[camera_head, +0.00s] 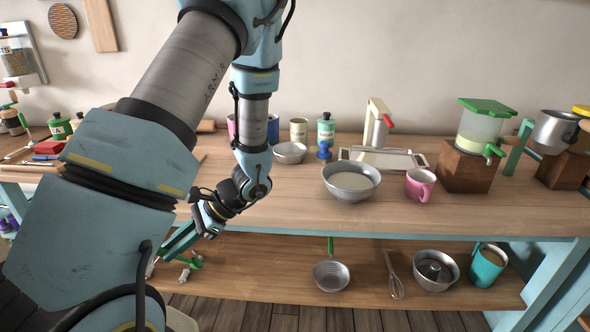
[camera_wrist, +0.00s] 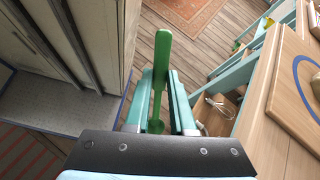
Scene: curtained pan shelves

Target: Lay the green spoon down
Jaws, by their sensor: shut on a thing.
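My gripper (camera_wrist: 161,100) is shut on the green spoon (camera_wrist: 162,60), which stands up between the two teal fingers in the wrist view. The spoon's upper end sticks out past the fingertips, clear of any surface I can see there. In the head view my gripper (camera_head: 172,250) is low, in front of the table's front edge at the left. The spoon cannot be made out clearly in that view.
The wooden table (camera_head: 290,208) holds a metal bowl (camera_head: 350,190), a pink mug (camera_head: 420,185) and a juice dispenser (camera_head: 480,140). Bare tabletop lies left of the bowl.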

